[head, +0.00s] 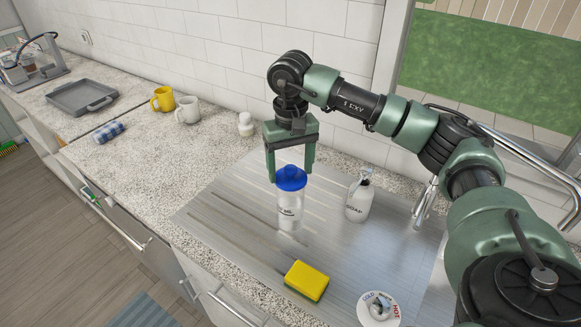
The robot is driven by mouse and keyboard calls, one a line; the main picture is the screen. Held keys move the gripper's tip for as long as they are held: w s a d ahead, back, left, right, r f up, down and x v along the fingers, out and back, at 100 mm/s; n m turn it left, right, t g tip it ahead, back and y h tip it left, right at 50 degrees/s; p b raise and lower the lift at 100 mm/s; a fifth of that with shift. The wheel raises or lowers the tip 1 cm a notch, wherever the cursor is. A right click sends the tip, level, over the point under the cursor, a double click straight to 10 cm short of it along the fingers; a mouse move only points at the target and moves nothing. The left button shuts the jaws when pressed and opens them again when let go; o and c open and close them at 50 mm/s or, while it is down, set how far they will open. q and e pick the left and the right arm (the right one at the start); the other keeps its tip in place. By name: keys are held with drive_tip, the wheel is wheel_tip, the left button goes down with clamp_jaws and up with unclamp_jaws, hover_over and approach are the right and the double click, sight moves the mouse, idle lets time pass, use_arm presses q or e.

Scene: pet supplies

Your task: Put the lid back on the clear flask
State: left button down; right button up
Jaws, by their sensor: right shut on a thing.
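The clear flask (290,210) stands upright on the metal draining surface, with dark lettering on its side. The blue lid (291,181) is at the flask's mouth, directly above its body. I cannot tell whether it is fully seated or slightly apart. My right gripper (290,176) points down from above, shut on the blue lid with one finger on each side. My left gripper is not in view.
A white soap bottle (359,201) stands close to the flask's right. A yellow sponge (307,281) lies in front, left of a tap control disc (379,309). Yellow (162,98) and white (188,109) mugs stand farther left. The metal surface (225,215) left of the flask is clear.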

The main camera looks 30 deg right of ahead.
idle(0.7)
drive_tip(key=o, duration=1.4)
drive_tip(key=shift+o, duration=0.5)
drive_tip(key=shift+r+p, duration=1.95)
drive_tip(key=shift+r, duration=1.55)
clamp_jaws()
